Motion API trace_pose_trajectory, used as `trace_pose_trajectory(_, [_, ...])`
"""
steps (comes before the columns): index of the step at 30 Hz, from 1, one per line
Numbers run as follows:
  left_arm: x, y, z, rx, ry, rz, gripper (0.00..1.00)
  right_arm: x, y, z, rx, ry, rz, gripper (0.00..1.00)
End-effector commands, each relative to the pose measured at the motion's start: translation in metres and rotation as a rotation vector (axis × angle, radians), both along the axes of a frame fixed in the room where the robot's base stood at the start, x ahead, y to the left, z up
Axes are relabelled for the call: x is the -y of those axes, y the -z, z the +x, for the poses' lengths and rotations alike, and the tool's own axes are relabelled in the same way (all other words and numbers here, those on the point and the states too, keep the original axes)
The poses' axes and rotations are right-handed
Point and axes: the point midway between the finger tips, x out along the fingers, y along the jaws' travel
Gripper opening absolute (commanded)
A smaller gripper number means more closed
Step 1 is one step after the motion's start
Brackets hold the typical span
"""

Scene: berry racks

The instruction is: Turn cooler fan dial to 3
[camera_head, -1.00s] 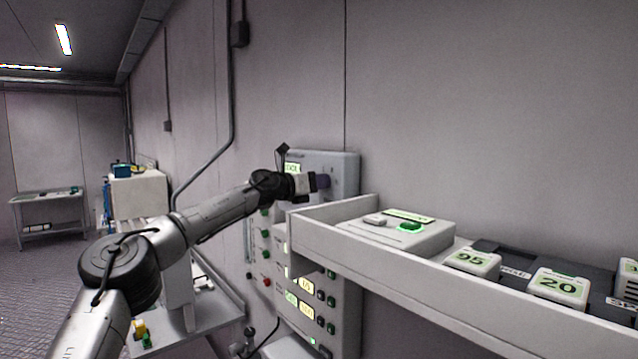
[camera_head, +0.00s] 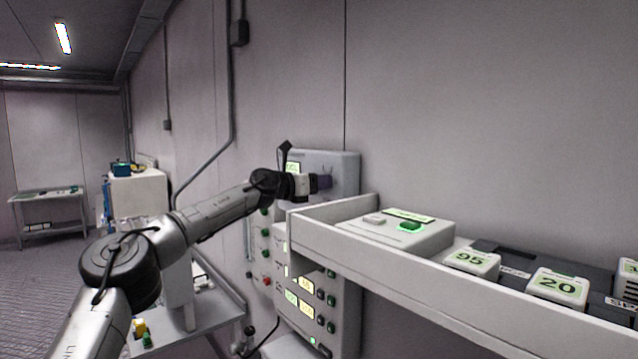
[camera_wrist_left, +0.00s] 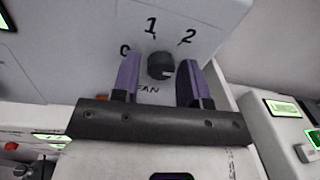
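The fan dial (camera_wrist_left: 160,65) is a small dark round knob on a pale panel in the left wrist view. Marks 0, 1 and 2 stand around it and FAN is printed below; no 3 can be seen. I cannot clearly tell which mark the knob points at. My left gripper (camera_wrist_left: 158,62) is open, with one purple finger on each side of the knob and a narrow gap at each. In the head view the left gripper (camera_head: 321,182) is at the grey cooler box (camera_head: 345,165) on the wall and hides the dial. My right gripper is not in view.
A pale shelf (camera_head: 440,285) juts out right of the cooler box, carrying a device with a green-lit button (camera_head: 411,226) and blocks marked 95 and 20. Below the cooler box is a panel with several buttons and lit displays (camera_head: 305,284). A bench (camera_head: 205,305) stands lower left.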

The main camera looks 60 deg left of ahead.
Motion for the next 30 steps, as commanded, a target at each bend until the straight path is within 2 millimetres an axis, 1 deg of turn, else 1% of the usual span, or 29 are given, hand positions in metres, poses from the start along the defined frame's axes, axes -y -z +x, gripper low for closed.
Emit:
trace_pose_trajectory(1, [0.0,0.0,0.0,0.001,0.0,-0.001,0.45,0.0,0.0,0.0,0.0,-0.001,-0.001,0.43])
trace_pose_trajectory(3, [0.0,-0.001,0.0,0.001,0.0,-0.001,0.52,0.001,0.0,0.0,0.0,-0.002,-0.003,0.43])
trace_pose_trajectory(4, [0.0,-0.001,0.0,0.001,0.0,-0.001,0.53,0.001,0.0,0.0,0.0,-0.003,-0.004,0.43])
trace_pose_trajectory(11, [0.0,-0.001,-0.001,0.002,0.001,-0.001,0.53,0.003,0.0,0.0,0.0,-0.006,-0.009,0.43])
trace_pose_trajectory(15, [0.0,-0.001,-0.005,0.002,0.001,-0.001,0.53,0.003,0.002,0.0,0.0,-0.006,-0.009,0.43])
trace_pose_trajectory(20, [0.001,-0.002,-0.017,0.005,0.001,-0.001,0.53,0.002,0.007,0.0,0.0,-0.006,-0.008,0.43])
trace_pose_trajectory(30, [0.002,-0.001,-0.052,0.005,0.001,-0.002,0.53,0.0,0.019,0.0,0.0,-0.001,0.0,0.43])
